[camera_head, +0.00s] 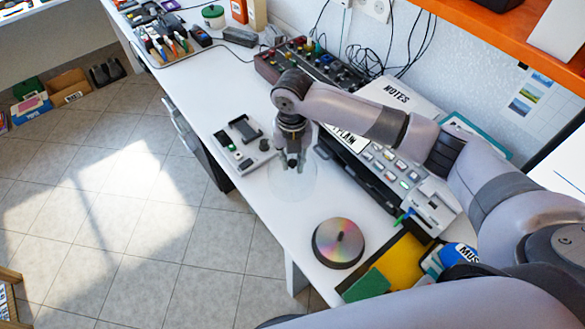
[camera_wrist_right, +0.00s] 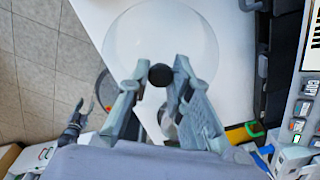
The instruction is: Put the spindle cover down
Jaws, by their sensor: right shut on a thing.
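My right gripper (camera_head: 292,160) is shut on the black knob (camera_wrist_right: 160,75) of the clear spindle cover, pointing down over the white table. The see-through round cover (camera_head: 302,187) hangs below the fingers; its wide circle also shows in the right wrist view (camera_wrist_right: 160,30). I cannot tell whether its rim touches the table. The disc spindle (camera_head: 338,243) with shiny discs stands apart from it, nearer to me. My left gripper is out of the head view; in the right wrist view it (camera_wrist_right: 82,108) appears open and empty, beyond the table edge.
A grey device with a phone-like top (camera_head: 245,143) lies left of the cover. A keyboard device (camera_head: 390,170) lies to the right. Bare table (camera_head: 262,200) lies along the front edge.

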